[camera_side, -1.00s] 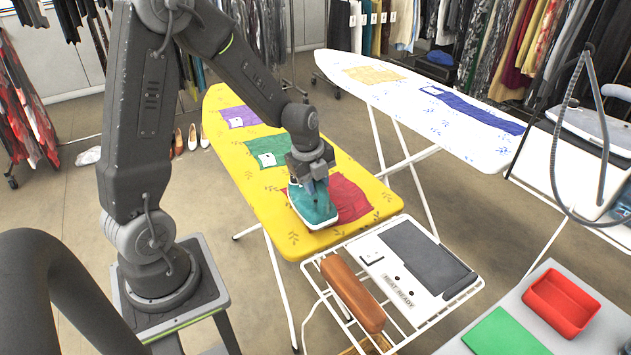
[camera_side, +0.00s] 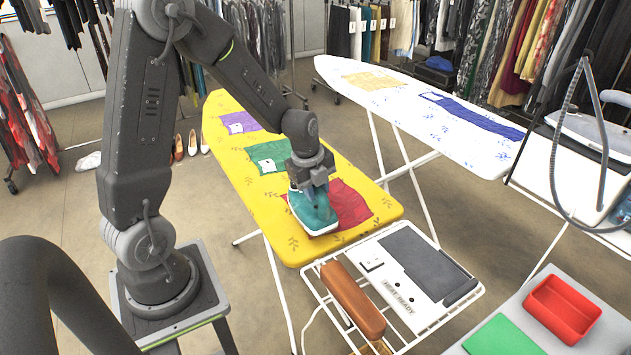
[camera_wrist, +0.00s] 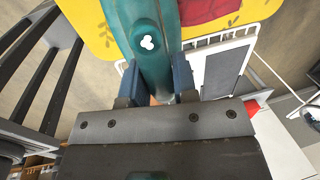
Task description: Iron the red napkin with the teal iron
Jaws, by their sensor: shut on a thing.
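The teal iron (camera_side: 314,210) rests on the yellow ironing board (camera_side: 292,244) near its front end. It is at the left edge of the red napkin (camera_side: 349,206) and hides part of it. The napkin lies on the board with an uneven outline. My gripper (camera_side: 312,186) is above the iron and shut on its handle. In the wrist view the iron (camera_wrist: 140,45) sits between the two fingers of my gripper (camera_wrist: 158,80), and a corner of the red napkin (camera_wrist: 205,10) shows beside it.
A green napkin (camera_side: 269,156) and a purple one (camera_side: 240,122) lie farther back on the board. A wire rack (camera_side: 322,296) with a white-and-grey panel (camera_side: 423,266) and a brown roll (camera_side: 352,300) adjoins the front end. A white board (camera_side: 405,104) stands behind.

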